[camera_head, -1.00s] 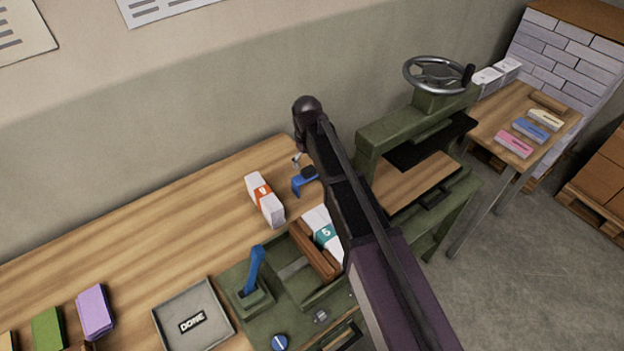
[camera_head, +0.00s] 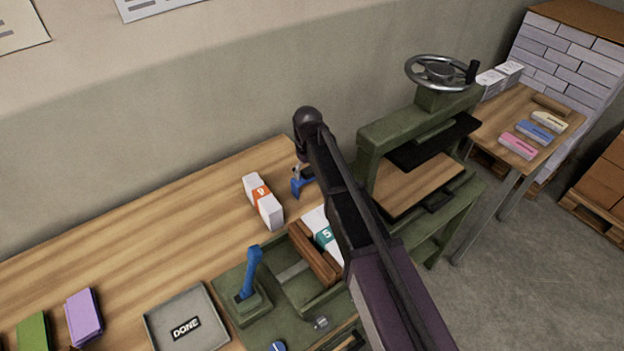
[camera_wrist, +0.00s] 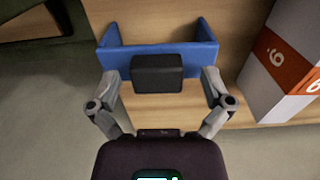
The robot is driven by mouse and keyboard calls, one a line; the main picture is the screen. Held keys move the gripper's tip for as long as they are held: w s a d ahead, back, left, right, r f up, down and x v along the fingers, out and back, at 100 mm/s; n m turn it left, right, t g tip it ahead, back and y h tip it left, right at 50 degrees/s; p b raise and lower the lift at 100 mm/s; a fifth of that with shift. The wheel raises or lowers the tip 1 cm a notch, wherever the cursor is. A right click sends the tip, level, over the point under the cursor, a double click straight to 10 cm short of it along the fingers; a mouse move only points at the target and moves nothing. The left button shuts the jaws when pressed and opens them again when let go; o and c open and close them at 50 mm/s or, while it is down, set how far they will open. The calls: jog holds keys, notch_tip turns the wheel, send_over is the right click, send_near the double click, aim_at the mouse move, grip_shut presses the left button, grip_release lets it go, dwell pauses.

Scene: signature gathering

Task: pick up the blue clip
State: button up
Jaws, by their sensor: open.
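The blue clip (camera_head: 300,188) stands on the wooden bench near its back right edge, partly hidden by my arm. In the wrist view the blue clip (camera_wrist: 118,60) is a wide blue U shape with a black block (camera_wrist: 157,73) at its middle, facing me. My gripper (camera_wrist: 161,80) is open, with one grey finger on each side of the black block. The block lies between the fingers without visible contact. In the head view my gripper is mostly hidden behind my arm; one grey finger shows just above the clip.
A green press with a handwheel (camera_head: 440,72) stands to the right. A blue lever (camera_head: 250,272) and a DONE tray (camera_head: 160,324) are nearer.

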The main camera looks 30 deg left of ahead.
jog(key=c, duration=1.2)
jog(key=shift+r, duration=0.1)
notch_tip(320, 180, up, 10)
jog(key=p, duration=1)
jog(key=shift+d, duration=0.1)
dwell(0.3)
